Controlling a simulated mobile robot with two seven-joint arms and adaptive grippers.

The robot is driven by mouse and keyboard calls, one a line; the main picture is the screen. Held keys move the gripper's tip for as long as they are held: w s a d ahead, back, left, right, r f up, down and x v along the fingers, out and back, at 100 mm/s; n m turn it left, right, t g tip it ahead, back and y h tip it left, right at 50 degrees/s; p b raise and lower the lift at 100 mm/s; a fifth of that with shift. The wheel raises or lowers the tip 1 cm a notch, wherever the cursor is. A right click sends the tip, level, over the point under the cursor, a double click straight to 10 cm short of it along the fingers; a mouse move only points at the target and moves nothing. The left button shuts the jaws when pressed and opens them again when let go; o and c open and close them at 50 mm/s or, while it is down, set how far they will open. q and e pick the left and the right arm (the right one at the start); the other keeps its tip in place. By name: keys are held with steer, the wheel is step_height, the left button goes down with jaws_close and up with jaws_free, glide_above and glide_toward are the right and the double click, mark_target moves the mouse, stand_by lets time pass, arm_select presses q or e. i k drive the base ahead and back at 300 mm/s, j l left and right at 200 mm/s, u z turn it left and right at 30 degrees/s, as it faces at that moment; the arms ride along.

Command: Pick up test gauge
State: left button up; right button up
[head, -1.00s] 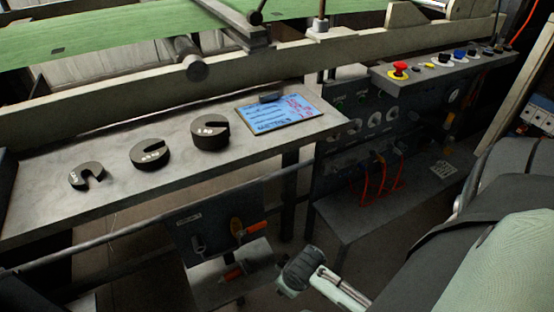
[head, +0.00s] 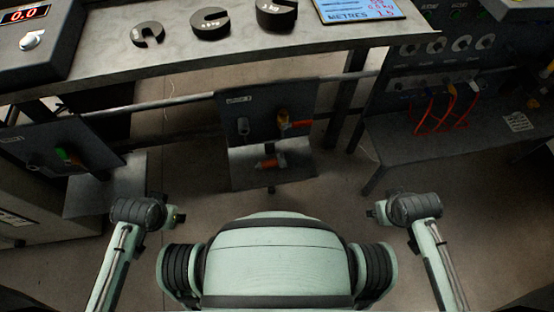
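I cannot make out for sure which thing is the test gauge. Three dark slotted discs stand in a row on the grey bench (head: 180,60): a small one (head: 147,35), a middle one (head: 210,24) and a larger one (head: 277,14). My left gripper (head: 176,216) and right gripper (head: 373,211) show only as small dark ends beside my body. Both are low in front of the bench and well away from the discs. Their fingers are too small and dark to read, and nothing is visibly held.
A unit with a red 0.0 display (head: 25,15) sits at the bench's left end. A blue printed board (head: 360,10) lies at its right. Below hang a panel with an orange-handled fitting (head: 300,124) and a lower shelf (head: 240,168). Red cables (head: 440,112) are at right.

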mark_target(282, 160)
steer(key=u, duration=1.2)
steer(key=k+l+u, duration=0.2)
steer(key=l, duration=0.2)
steer(key=k+l+u, duration=0.15)
steer(key=k+l, duration=0.15)
steer(key=l, duration=1.1)
